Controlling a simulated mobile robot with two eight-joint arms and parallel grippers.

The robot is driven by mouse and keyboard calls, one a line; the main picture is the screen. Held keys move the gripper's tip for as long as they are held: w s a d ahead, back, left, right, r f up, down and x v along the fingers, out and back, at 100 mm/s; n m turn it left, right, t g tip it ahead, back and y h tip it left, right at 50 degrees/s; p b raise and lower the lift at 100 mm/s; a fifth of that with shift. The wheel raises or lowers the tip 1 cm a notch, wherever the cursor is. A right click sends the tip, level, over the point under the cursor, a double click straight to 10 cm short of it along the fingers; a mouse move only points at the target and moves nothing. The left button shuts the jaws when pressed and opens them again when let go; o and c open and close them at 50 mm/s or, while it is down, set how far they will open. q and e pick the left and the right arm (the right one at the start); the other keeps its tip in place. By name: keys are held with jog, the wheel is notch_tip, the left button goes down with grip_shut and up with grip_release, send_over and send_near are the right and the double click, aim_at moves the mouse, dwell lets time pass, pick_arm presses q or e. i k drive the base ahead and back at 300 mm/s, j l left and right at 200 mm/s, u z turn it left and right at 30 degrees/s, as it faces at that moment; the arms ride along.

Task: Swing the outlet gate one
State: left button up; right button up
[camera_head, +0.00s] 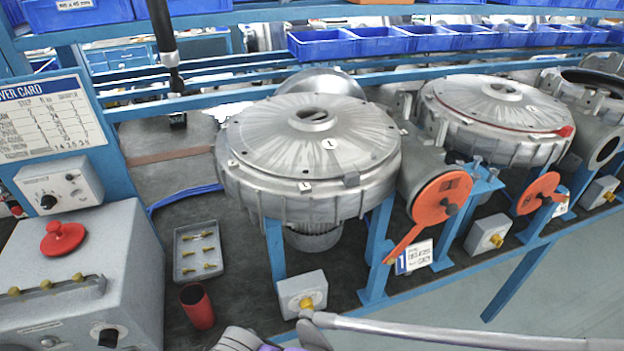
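Outlet gate one is an orange disc (441,198) with a dark centre knob, on the outlet at the right of the middle blower (310,150). Its flat orange handle (404,244) points down and to the left. Grey and purple parts at the bottom centre are cut off by the picture's edge. I cannot make out my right gripper's fingers. My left gripper is not seen.
A second blower (495,118) with a similar orange gate (538,193) stands to the right. A grey box with a yellow knob (302,294) sits at the bench's front edge. A bolt tray (198,251), a red cup (197,306) and a control box (75,285) are left.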

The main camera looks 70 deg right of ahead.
aim_at(442, 199)
jog(key=z, duration=3.3)
jog(key=i+z, duration=0.15)
